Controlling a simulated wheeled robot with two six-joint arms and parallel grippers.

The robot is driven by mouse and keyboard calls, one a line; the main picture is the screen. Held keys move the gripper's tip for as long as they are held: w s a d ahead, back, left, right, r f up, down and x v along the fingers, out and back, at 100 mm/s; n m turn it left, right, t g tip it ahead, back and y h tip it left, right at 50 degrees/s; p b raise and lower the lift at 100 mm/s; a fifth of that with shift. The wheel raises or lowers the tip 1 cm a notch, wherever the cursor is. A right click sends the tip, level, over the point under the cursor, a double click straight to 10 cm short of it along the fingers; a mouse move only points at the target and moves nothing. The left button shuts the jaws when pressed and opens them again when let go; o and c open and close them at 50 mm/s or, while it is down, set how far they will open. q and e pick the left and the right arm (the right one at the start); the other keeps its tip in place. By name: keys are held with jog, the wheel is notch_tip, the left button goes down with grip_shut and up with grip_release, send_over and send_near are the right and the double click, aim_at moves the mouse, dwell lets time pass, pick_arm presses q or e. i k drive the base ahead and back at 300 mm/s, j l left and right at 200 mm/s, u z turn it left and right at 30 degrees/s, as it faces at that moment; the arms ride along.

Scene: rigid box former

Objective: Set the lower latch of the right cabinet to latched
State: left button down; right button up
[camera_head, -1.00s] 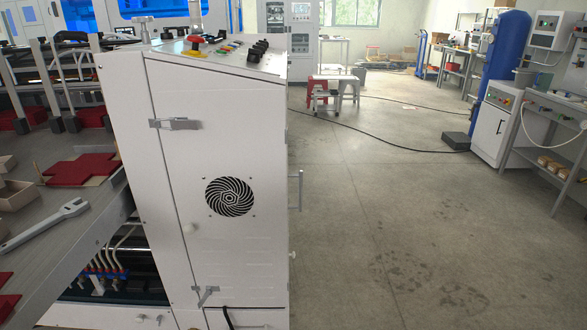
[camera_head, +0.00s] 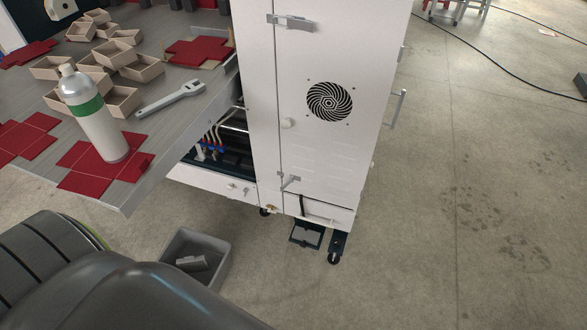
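The right cabinet (camera_head: 335,150) is a tall white box with a round black fan grille on its door. Its lower latch (camera_head: 289,181) is a small metal piece at the left door seam, low down; its handle stands at a slant, not flat across the seam. The upper latch (camera_head: 291,21) lies level across the same seam near the top of the picture. Neither of my grippers is in view, and nothing touches the latches. A dark, rounded part, apparently of my own arm or body, fills the lower left.
A grey table (camera_head: 190,112) at left holds a bottle (camera_head: 95,120), a wrench (camera_head: 172,97), red flat blanks and small boxes (camera_head: 112,54). A grey bin (camera_head: 205,250) stands on the floor before the cabinet. A door handle (camera_head: 397,108) juts out at right.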

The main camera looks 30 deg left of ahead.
aim_at(288, 182)
jog(key=j+z, duration=0.1)
jog(key=j, duration=0.4)
jog(key=k+j+z, duration=0.1)
jog(key=j, duration=0.35)
jog(key=j+z, duration=0.1)
jog(key=j, duration=0.4)
jog(key=k+j+z, duration=0.1)
jog(key=j, duration=0.35)
jog(key=k+j+z, duration=0.1)
jog(key=j, duration=0.35)
jog(key=k+j+z, duration=0.1)
jog(key=j, duration=0.35)
jog(key=k+j+z, duration=0.1)
jog(key=j, duration=0.35)
jog(key=l, duration=0.3)
